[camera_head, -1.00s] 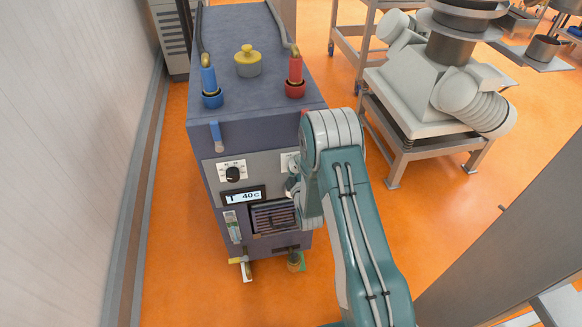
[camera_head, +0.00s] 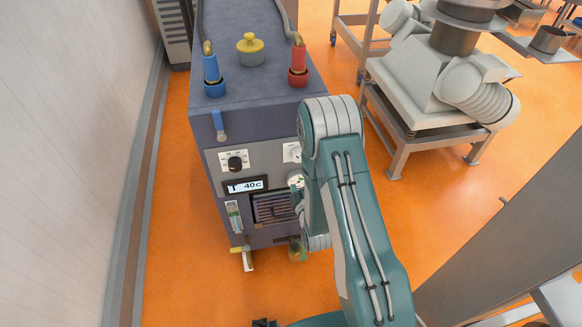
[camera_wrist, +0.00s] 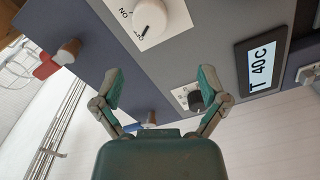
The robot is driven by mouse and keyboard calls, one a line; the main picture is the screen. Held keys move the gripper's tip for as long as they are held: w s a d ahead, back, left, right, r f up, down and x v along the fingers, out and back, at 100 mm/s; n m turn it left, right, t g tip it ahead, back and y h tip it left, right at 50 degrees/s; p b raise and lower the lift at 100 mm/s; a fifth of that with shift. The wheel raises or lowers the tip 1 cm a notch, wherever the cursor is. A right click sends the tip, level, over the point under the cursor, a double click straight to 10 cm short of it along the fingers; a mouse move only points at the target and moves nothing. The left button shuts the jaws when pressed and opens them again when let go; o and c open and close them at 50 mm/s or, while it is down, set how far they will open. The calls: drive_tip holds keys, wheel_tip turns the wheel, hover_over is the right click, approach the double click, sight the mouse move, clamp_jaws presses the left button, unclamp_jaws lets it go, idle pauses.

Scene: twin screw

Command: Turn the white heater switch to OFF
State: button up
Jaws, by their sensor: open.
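The white heater switch (camera_wrist: 151,17) is a round knob on a white plate at the top of the wrist view, with ON and OFF markings beside it. In the head view the switch (camera_head: 291,151) shows partly at the right of the machine's front panel, beside my arm. My gripper (camera_wrist: 161,82) is open and empty in the wrist view, its fingers spread wide. The knob lies beyond the fingertips and apart from them. In the head view my arm hides most of the gripper.
A black knob (camera_head: 235,163) sits left of the switch, above a display (camera_head: 246,186) reading 40 C. A blue handle (camera_head: 219,125) sticks out at upper left. A grey wall (camera_head: 70,150) stands left. A cart with white equipment (camera_head: 440,90) stands right. Orange floor is clear between.

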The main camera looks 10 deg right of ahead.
drive_tip(key=s, duration=0.3)
drive_tip(key=shift+a, duration=0.15)
idle(0.3)
wheel_tip(320, 180, up, 19)
drive_tip(key=m+g, duration=0.6)
drive_tip(key=m, duration=0.1)
drive_tip(key=s+r+m+g, duration=0.3)
drive_tip(key=s+r, duration=0.2)
drive_tip(key=s, duration=0.7)
drive_tip(key=s+d+r+m+g, duration=0.1)
drive_tip(key=s+r+m+g, duration=0.2)
drive_tip(key=s, duration=0.9)
wheel_tip(320, 180, up, 3)
drive_tip(key=shift+s+r, duration=0.1)
drive_tip(key=shift+s, duration=0.2)
